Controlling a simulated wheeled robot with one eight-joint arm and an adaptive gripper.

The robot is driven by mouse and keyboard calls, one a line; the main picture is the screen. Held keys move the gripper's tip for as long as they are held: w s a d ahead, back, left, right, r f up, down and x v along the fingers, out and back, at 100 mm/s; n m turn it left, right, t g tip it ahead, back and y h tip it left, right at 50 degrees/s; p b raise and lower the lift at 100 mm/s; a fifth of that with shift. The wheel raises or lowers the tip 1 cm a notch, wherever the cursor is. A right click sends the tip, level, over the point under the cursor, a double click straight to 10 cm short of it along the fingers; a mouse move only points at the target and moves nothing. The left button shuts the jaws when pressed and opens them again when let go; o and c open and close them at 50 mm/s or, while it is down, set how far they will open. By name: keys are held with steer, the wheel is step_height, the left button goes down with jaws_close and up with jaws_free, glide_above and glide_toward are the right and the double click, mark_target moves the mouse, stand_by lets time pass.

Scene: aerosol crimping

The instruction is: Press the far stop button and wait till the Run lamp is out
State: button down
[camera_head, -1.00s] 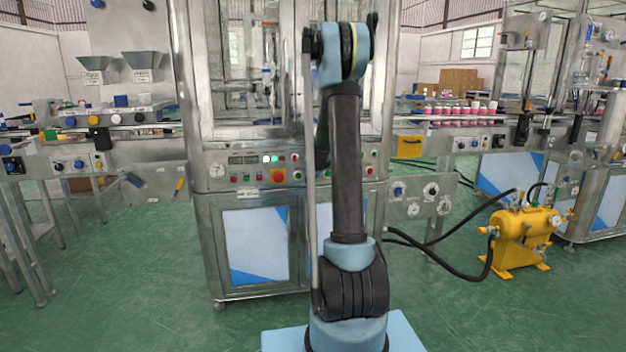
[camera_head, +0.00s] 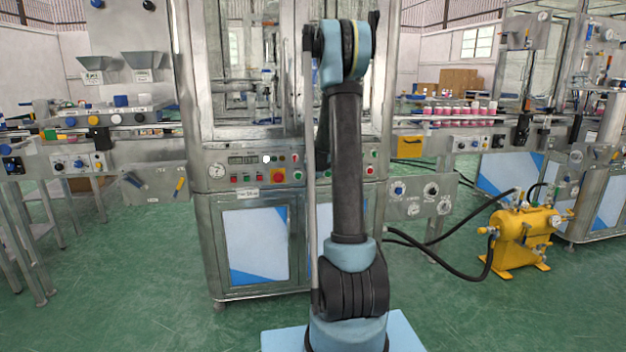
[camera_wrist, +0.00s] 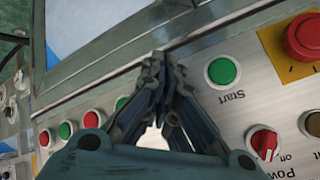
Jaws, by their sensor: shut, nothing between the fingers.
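My gripper (camera_wrist: 160,68) is shut and empty in the wrist view, its fingertips close over the steel control panel (camera_wrist: 205,110); I cannot tell whether they touch it. A green button labelled Start (camera_wrist: 222,71) sits just right of the fingertips. Whatever lies under the fingers is hidden, and no button labelled stop can be read. In the head view my arm hides the gripper. The machine's panel (camera_head: 219,184) carries a white lit lamp (camera_head: 266,159); the lamp just right of it shows no green glow. Lamp labels are too small to read.
A red mushroom button (camera_wrist: 303,37) on a yellow plate and a red Power switch (camera_wrist: 263,143) are right of the gripper. Several red and green buttons (camera_wrist: 91,118) lie to its left. A yellow tank (camera_head: 524,228) with black hoses stands on the floor at right.

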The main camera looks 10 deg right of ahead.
steer(key=shift+s, duration=0.2)
steer(key=s, duration=0.4)
steer(key=shift+s, duration=0.35)
stand_by(0.5)
steer(key=s+a+r+n+g, duration=0.1)
steer(key=s+a+n+g, duration=0.15)
steer(key=s, duration=1.65)
steer(key=s+a+r+n+g, duration=0.2)
steer(key=s+a+n, duration=0.15)
steer(key=s, duration=1.45)
steer(key=s+f+n+g+y, duration=0.1)
steer(key=s+f, duration=0.4)
steer(key=s, duration=0.8)
steer(key=shift+s+a+f+n+g, duration=0.25)
steer(key=shift+n+g, duration=0.3)
steer(key=shift+n, duration=0.35)
steer(key=shift+w+r, duration=0.1)
